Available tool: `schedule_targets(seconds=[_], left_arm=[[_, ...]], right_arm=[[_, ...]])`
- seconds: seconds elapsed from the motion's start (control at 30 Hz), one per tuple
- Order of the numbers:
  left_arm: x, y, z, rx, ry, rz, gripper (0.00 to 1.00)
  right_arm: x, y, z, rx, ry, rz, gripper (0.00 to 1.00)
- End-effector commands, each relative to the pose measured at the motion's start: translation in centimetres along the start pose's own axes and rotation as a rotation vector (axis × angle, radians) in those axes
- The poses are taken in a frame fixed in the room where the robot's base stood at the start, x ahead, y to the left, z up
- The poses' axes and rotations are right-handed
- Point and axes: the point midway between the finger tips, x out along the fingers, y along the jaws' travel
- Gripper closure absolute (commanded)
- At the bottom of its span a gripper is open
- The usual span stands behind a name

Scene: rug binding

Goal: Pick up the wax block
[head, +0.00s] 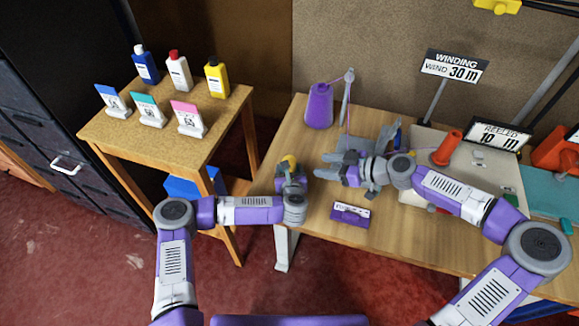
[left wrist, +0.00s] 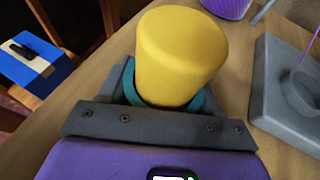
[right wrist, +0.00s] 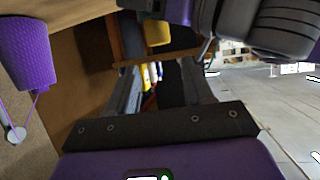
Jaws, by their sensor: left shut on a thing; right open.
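The wax block appears to be the yellow, rounded block with a teal band at its base (left wrist: 180,55). In the left wrist view it stands between the fingers of my left gripper (left wrist: 165,103), which is shut on it. In the head view only its yellow top (head: 290,159) shows above my left gripper (head: 290,175), at the table's left side. The block also shows in the right wrist view (right wrist: 157,33). My right gripper (head: 325,166) is open and empty, a little right of the left gripper, its fingers pointing left.
A purple thread cone (head: 319,107) stands on the table (head: 300,228) behind the grippers. A grey stand (left wrist: 285,95) is right of the block. A purple labelled piece (head: 350,214) lies near the front. A side table (head: 150,90) holds bottles and cards. Front left table is clear.

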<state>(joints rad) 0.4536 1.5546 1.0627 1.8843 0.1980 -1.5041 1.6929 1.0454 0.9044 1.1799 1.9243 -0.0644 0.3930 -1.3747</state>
Motion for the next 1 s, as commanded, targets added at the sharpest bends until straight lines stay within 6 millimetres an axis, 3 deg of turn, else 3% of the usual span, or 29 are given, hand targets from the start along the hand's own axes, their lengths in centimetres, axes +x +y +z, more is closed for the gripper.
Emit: schedule_targets(seconds=[0.13, 0.4, 0.63, 1.0], left_arm=[[0.0, 0.0, 0.0, 0.0, 0.0, -0.001, 0.71], [0.0, 0.0, 0.0, 0.0, -0.001, 0.0, 0.71], [0.0, 0.0, 0.0, 0.0, 0.0, 0.0, 0.71], [0.0, 0.0, 0.0, 0.0, -0.001, 0.0, 0.71]], right_arm=[[0.8, -0.1, -0.2, 0.001, 0.021, 0.009, 0.49], [5.3, -0.1, -0.3, 0.001, 0.021, 0.01, 0.49], [7.0, 0.0, -0.1, 0.002, 0.019, 0.012, 0.49], [11.6, 0.2, 0.3, 0.003, 0.018, 0.01, 0.49]])
